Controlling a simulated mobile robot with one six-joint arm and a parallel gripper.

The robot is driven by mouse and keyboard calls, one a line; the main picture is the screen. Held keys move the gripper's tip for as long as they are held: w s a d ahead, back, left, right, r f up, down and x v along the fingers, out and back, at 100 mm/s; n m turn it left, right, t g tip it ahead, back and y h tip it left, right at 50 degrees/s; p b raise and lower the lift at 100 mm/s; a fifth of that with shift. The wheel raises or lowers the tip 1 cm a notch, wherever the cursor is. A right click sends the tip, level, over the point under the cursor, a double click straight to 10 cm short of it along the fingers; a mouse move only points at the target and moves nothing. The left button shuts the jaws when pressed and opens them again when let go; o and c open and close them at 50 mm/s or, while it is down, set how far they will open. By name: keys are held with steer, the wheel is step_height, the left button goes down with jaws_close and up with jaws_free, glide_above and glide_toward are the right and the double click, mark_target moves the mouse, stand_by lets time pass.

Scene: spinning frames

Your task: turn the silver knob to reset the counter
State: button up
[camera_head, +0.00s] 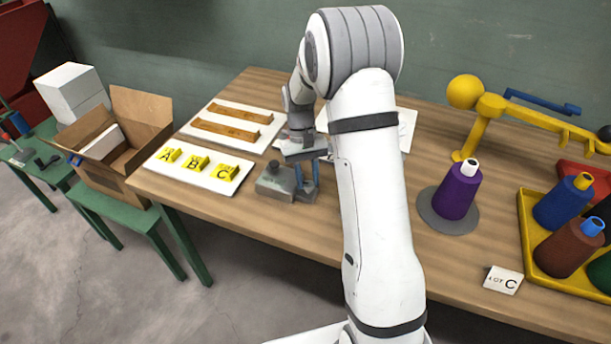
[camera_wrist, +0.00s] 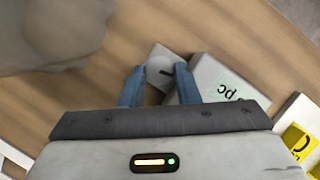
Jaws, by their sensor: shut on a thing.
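The grey counter (camera_head: 272,187) stands on the wooden table near its front edge. In the wrist view its body (camera_wrist: 205,72) and a pale green display (camera_wrist: 230,88) show at the right. The round silver knob (camera_wrist: 160,70) has a dark mark on its face and sits between the two blue fingers of my gripper (camera_wrist: 159,84). My gripper is shut on the knob. In the head view my gripper (camera_head: 306,183) is low at the right side of the counter, and the knob is hidden there.
A white board with yellow A, B, C blocks (camera_head: 197,164) lies left of the counter. A purple cone (camera_head: 457,191) on a grey disc and a yellow tray (camera_head: 527,222) of cones are at right.

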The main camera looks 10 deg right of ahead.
steer(key=o, duration=1)
steer(key=shift+c, duration=0.2)
steer(key=p+v, duration=0.5)
steer(key=v, duration=0.3)
steer(key=shift+p, duration=0.35)
